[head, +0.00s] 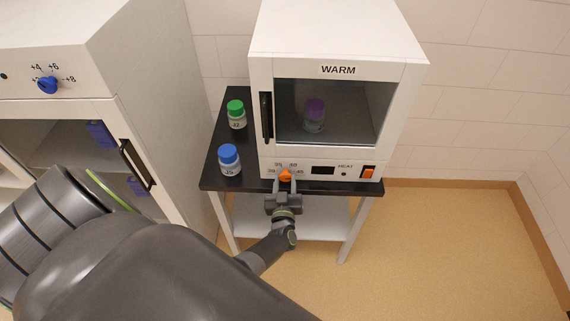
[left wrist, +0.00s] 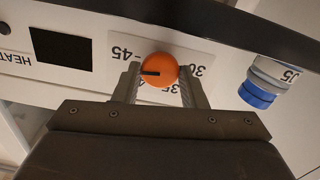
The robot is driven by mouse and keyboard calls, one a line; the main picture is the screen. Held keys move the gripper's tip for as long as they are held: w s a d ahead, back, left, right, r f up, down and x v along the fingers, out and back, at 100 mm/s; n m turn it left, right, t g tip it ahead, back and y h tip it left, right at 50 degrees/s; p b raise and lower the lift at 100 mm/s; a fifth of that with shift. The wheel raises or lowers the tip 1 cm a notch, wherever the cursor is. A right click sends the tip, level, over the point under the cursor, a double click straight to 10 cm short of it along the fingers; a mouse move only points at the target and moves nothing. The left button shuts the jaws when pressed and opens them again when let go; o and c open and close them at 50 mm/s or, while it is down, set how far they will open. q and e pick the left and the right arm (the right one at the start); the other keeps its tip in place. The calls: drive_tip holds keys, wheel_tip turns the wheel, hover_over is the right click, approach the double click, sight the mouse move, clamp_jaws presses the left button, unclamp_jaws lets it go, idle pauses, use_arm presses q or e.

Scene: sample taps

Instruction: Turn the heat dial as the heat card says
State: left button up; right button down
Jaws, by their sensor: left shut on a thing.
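The orange heat dial (head: 286,176) sits on the lower front panel of the white WARM oven (head: 410,62). My left gripper (head: 285,190) is at the panel, shut on the dial, with one finger on each side. In the left wrist view the dial (left wrist: 160,70) shows upside down between the fingertips (left wrist: 160,84). Its black pointer mark points left in that view, toward the side of the 45 label; a finger hides part of the scale, so the exact setting is unclear. I see no heat card. My right gripper is not in view.
A dark display (head: 323,170) and an orange switch (head: 368,172) are right of the dial. Green-capped (head: 237,114) and blue-capped (head: 229,160) bottles stand on the black table (head: 212,184). A purple-capped bottle (head: 314,115) is behind the oven's glass. A cabinet with a blue dial (head: 47,85) stands left.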

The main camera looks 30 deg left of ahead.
use_arm(q)
drive_tip(key=shift+m, duration=0.8)
drive_tip(key=o, duration=1)
drive_tip(key=p+v, duration=0.3)
drive_tip(key=v, duration=1.4)
drive_tip(key=shift+s+p, duration=0.25)
drive_tip(key=shift+p, duration=0.15)
